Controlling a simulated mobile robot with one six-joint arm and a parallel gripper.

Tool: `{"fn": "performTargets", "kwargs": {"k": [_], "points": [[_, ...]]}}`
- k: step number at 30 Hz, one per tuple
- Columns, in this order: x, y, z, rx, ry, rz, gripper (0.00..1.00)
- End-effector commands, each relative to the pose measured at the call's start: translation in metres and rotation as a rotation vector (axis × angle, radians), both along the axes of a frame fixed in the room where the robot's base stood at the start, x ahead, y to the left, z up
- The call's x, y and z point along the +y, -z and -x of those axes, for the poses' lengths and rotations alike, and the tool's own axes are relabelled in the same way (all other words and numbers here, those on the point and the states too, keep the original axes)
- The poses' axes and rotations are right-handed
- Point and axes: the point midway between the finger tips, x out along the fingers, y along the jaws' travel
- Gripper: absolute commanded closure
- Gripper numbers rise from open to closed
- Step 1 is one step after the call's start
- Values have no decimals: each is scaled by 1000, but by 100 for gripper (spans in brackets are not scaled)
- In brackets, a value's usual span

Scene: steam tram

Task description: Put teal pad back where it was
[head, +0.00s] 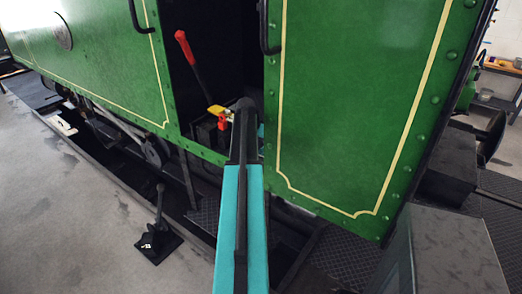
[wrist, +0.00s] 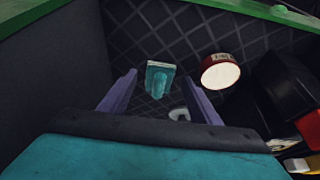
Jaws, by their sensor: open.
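The teal pad (wrist: 160,77) lies on the dark diamond-patterned floor in the wrist view. It is a small teal block with a pale edge. My gripper (wrist: 160,83) is open, with its two purple-grey fingers on either side of the pad in the picture. The pad looks to be below and beyond the fingertips, and nothing is held. In the head view my arm reaches into the dark doorway of the green tram, and the fingers and pad are hidden there.
A red can with a pale top (wrist: 220,71) stands right of the pad, with a small whitish piece (wrist: 180,114) nearby. Dark boxy parts (wrist: 278,88) crowd the right.

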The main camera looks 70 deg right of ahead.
Motion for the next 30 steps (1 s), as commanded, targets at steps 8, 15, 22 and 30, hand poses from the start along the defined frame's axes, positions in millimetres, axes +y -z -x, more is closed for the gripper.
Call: {"fn": "performTargets", "kwargs": {"k": [8, 15, 22, 30], "points": [[12, -29, -3, 0, 0, 2, 43], [24, -57, -7, -1, 0, 1, 43], [33, -82, -10, 0, -1, 1, 43], [39, -96, -11, 0, -1, 0, 43]]}}
